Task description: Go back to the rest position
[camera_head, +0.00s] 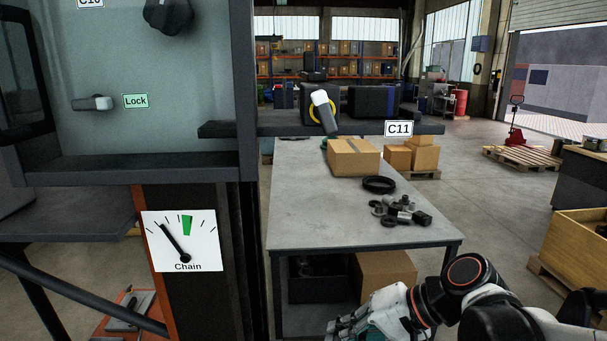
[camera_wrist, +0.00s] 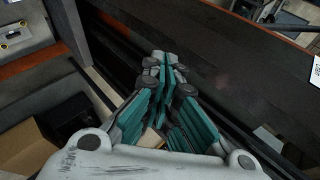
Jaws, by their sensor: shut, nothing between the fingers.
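My gripper (camera_head: 345,328) shows at the bottom of the head view, low in front of the grey table and partly cut off by the frame edge. In the wrist view my gripper (camera_wrist: 166,68) has its teal-padded fingers together at the tips, with nothing between them. It appears near dark beams of the frame, and I cannot tell the exact gap. My arm reaches in from the lower right of the head view.
A grey cabinet (camera_head: 180,50) with a Lock handle (camera_head: 93,103) and a Chain gauge (camera_head: 181,241) stands at left. A shelf labelled C11 (camera_head: 398,128) juts over the table (camera_head: 310,210), which holds a box (camera_head: 353,157) and dark parts. A wooden crate (camera_head: 575,245) is at right.

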